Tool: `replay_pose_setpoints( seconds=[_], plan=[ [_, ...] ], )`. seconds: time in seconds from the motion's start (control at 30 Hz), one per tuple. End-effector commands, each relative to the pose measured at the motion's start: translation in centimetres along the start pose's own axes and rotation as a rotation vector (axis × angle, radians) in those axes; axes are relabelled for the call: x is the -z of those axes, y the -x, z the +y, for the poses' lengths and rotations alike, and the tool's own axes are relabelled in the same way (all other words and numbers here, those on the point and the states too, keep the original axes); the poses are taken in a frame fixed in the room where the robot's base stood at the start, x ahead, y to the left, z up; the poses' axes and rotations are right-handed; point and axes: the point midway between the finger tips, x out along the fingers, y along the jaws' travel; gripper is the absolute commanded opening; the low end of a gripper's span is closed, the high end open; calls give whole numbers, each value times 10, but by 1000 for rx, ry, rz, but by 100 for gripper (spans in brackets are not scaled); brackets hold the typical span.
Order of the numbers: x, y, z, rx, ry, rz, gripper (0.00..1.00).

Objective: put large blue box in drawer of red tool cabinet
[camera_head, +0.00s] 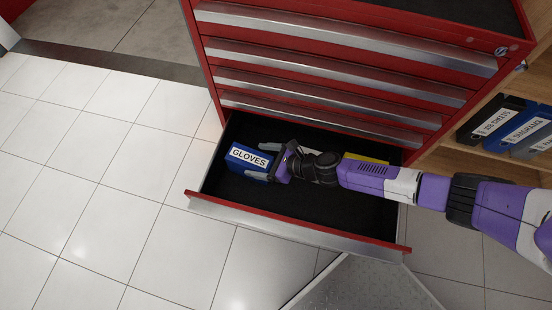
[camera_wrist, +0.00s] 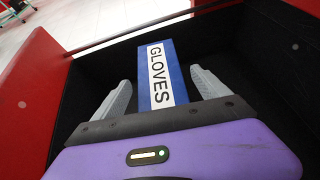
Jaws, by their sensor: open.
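The large blue box (camera_head: 249,159), with a white GLOVES label, lies inside the open bottom drawer (camera_head: 300,225) of the red tool cabinet (camera_head: 205,60), near the drawer's left end. In the wrist view the blue box (camera_wrist: 161,75) stands between the two grey fingers of my gripper (camera_wrist: 158,95), with a visible gap on either side. My gripper (camera_head: 262,163) is open and reaches down into the drawer around the box. The fingers' contact with the drawer floor cannot be seen.
A yellow item (camera_head: 365,158) lies in the drawer behind my arm, partly hidden. The upper drawers are closed. A wooden shelf (camera_head: 480,155) with labelled binders (camera_head: 520,130) stands to the right. White tiled floor (camera_head: 100,200) is clear at the left.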

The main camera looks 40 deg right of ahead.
Motion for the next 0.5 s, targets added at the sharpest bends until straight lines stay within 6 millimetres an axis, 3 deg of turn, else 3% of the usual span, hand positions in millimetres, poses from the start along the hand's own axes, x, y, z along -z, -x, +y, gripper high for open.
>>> replay_pose_setpoints(
  seconds=[0.2, 0.5],
  plan=[
    [-2, 40, -2, 4, -2, 0, 85],
    [-1, 72, 0, 1, 0, -1, 85]
  ],
)
